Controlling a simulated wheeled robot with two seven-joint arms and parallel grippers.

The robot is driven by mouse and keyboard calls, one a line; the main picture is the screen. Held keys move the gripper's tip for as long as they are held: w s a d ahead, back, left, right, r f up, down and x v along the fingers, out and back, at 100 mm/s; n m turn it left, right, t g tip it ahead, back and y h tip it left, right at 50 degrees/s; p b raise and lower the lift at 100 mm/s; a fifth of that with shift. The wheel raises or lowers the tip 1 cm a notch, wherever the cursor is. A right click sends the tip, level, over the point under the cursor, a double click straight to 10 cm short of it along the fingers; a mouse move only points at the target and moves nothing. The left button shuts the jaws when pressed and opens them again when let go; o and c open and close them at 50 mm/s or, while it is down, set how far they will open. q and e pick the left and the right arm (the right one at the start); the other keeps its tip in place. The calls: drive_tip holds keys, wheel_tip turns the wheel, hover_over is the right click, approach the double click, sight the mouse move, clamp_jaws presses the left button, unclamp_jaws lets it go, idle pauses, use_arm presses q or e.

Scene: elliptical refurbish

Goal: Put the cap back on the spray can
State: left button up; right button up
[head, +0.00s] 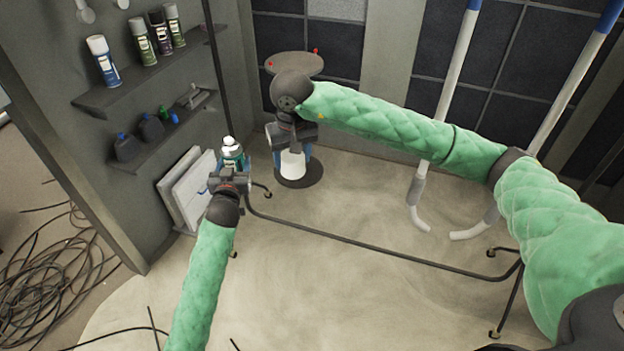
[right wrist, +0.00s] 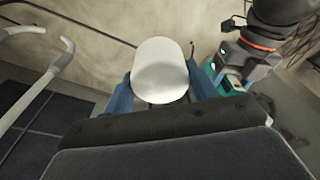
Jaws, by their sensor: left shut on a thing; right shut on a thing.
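The spray can (head: 231,149) is teal with a pale top and stands about upright in my left gripper (head: 230,172), which is shut on its body. Its lower part is hidden by the gripper. The cap (head: 292,166) is a plain white cup shape. My right gripper (head: 292,155) is shut on it, to the right of the can and apart from it. In the right wrist view the cap (right wrist: 160,72) sits between two blue fingers. My left gripper (right wrist: 248,52) and part of the teal can (right wrist: 230,82) show at the right there.
A grey shelf (head: 150,75) at left holds several spray cans, with dark bottles (head: 152,128) on a lower shelf. White panels (head: 187,185) lean below. A thin black metal frame (head: 370,250) crosses in front. White poles (head: 445,95) stand right. Cables (head: 45,265) lie at left.

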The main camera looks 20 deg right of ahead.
drive_tip(key=w+a+r, duration=1)
drive_tip(key=a+r, duration=0.2)
drive_tip(key=a, duration=0.1)
hover_over(228, 138)
wheel_tip(228, 138, down, 4)
drive_tip(key=shift+a+f, duration=0.1)
drive_tip(key=shift+f, duration=0.15)
drive_tip(key=shift+w+d+f+m, duration=0.15)
drive_tip(key=shift+d+m, duration=0.1)
drive_tip(key=shift+m, duration=0.15)
drive_tip(key=shift+s+a, duration=0.1)
drive_tip(key=shift+s, duration=0.15)
drive_tip(key=shift+a+f, duration=0.1)
drive_tip(key=shift+f, duration=2.95)
drive_tip(key=shift+f, duration=0.65)
